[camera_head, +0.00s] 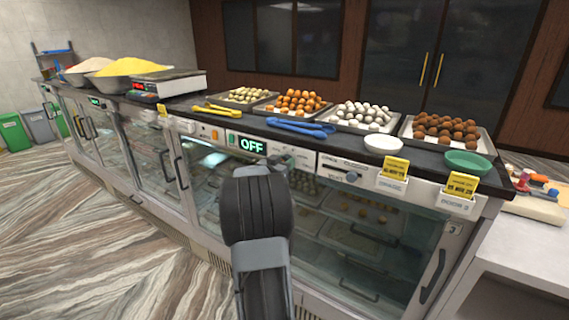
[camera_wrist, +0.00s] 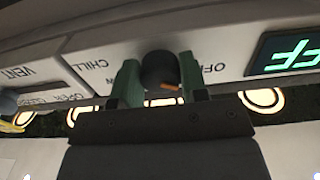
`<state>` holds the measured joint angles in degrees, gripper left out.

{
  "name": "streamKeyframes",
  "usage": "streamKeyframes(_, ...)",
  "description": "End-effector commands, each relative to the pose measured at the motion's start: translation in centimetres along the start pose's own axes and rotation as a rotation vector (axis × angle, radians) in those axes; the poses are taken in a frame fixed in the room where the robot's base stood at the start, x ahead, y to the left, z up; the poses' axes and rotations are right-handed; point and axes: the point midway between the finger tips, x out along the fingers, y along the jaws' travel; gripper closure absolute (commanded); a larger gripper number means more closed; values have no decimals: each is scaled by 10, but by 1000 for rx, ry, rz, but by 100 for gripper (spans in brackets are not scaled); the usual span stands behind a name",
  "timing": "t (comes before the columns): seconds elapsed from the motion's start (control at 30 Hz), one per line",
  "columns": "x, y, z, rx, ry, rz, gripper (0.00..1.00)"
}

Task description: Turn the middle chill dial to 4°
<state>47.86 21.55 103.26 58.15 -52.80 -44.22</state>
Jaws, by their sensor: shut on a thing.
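The middle chill dial (camera_wrist: 157,68) is a round black knob with an orange pointer mark, on the pale control strip in the wrist view. That view shows the strip upside down, with CHILL lettered left of the dial. My gripper (camera_wrist: 158,80) has a green finger on each side of the dial and is shut on it. The green-lit display (camera_wrist: 287,55) to its right is partly cut off; in the head view it reads OFF (camera_head: 253,146). My gripper (camera_head: 262,171) is against the strip there, and my arm hides the dial. The dial's scale is mostly hidden.
A VENT slider (camera_head: 345,176) lies right of my gripper on the strip. Yellow price cards (camera_head: 394,167) stand on the front edge. Blue tongs (camera_head: 300,127), a white bowl (camera_head: 384,144) and sweet trays (camera_head: 443,135) sit on the counter above. Glass doors are below.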

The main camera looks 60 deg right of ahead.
Motion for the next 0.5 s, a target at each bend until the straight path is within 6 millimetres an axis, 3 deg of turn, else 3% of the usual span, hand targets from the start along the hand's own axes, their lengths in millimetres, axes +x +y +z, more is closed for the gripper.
streamKeyframes(0.27,0,0,1,20,0,0,84)
streamKeyframes(0.5,0,0,3,146,2,-1,84)
